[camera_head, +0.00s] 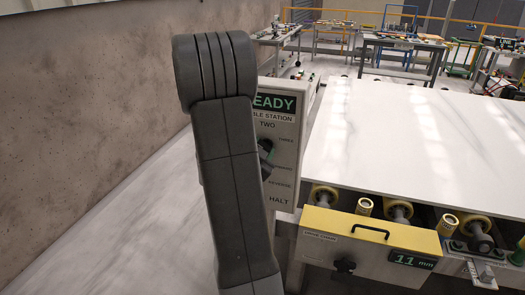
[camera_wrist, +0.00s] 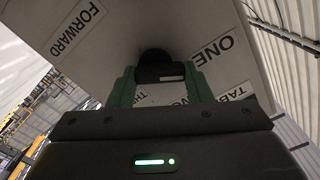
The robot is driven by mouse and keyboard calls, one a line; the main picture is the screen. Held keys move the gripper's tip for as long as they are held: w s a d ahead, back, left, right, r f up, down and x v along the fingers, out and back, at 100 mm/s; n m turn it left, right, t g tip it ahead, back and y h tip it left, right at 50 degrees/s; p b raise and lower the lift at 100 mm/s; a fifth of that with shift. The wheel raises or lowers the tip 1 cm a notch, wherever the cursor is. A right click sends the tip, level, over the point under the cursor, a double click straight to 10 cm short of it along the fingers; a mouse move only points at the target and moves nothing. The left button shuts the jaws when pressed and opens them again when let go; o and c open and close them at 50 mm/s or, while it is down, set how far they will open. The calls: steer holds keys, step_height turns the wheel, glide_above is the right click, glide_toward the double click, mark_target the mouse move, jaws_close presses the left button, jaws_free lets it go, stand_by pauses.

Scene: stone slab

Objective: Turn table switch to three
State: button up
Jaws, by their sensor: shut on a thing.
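The table switch is a dark round knob (camera_wrist: 155,62) on a pale panel (camera_wrist: 112,60) in the wrist view. My gripper (camera_wrist: 160,84) has its green fingers on both sides of the knob and is shut on it. The labels FORWARD and ONE show on the panel, with THREE, TWO and TABLE partly hidden by my gripper. In the head view the panel (camera_head: 288,150) reads READY, TABLE STATION and TWO, with THREE, REVERSE and HALT lower down. My dark arm covers its left part and most of the switch. Which label the knob points at cannot be told.
A white stone slab (camera_head: 425,140) lies on rollers (camera_head: 398,211) right of the panel. Below it is a yellow-topped front box (camera_head: 370,232) with a black handle, a small knob and a green 11 display. A concrete wall (camera_head: 80,100) stands at left. Workbenches (camera_head: 405,45) stand far behind.

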steer(key=shift+f+b, duration=0.2)
steer(key=shift+b, duration=0.25)
steer(key=m+b, duration=0.3)
steer(key=b, duration=0.2)
steer(key=m+b, duration=0.4)
steer(key=b, duration=0.1)
steer(key=m+b, duration=0.4)
steer(key=b, duration=0.2)
steer(key=shift+s+d, duration=0.1)
steer(key=shift+d, duration=0.2)
steer(key=m+b, duration=0.5)
steer(key=m, duration=0.1)
steer(key=shift+d+m+b, duration=0.1)
steer(key=shift+m+b, duration=0.3)
steer(key=m+b, duration=0.3)
steer(key=m, duration=0.2)
steer(key=shift+m+b, duration=0.3)
steer(key=shift+b, duration=0.05)
